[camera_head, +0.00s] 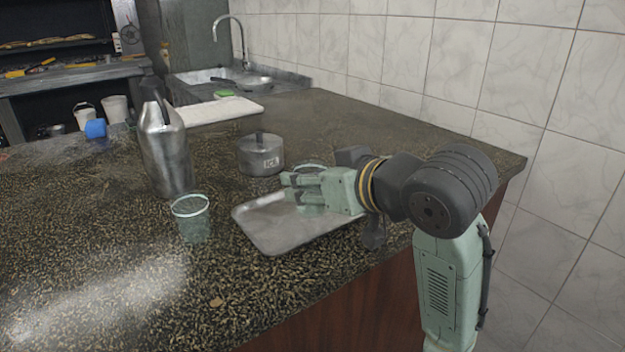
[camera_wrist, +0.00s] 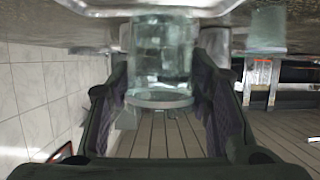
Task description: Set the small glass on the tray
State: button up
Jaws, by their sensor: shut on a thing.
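A clear, greenish glass (camera_wrist: 162,55) is between the fingers of my gripper (camera_head: 290,188). In the head view its rim (camera_head: 311,167) shows just behind the fingers, and the fingers hide most of it. My gripper is shut on this glass, over the grey metal tray (camera_head: 275,234). The wrist view is upside down, with the tray (camera_wrist: 150,4) along the top and the glass base close to it. The glass looks upright. I cannot tell whether it touches the tray. A second clear glass (camera_head: 192,219) stands on the counter left of the tray.
A white board (camera_head: 215,110) and a sink (camera_head: 240,78) lie farther back. The tiled wall (camera_head: 440,60) bounds the right. The front-left speckled counter (camera_head: 100,270) is mostly clear.

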jog(key=w, duration=0.4)
jog(key=w+p, duration=0.1)
jog(key=w, duration=0.2)
jog(key=shift+d+f, duration=0.15)
jog(key=shift+f, duration=1.9)
jog(key=shift+f, duration=0.1)
jog(key=shift+f, duration=0.15)
jog(key=o, duration=1.3)
jog(key=shift+r, duration=0.25)
jog(key=b+v, duration=0.1)
jog(key=v, duration=1.1)
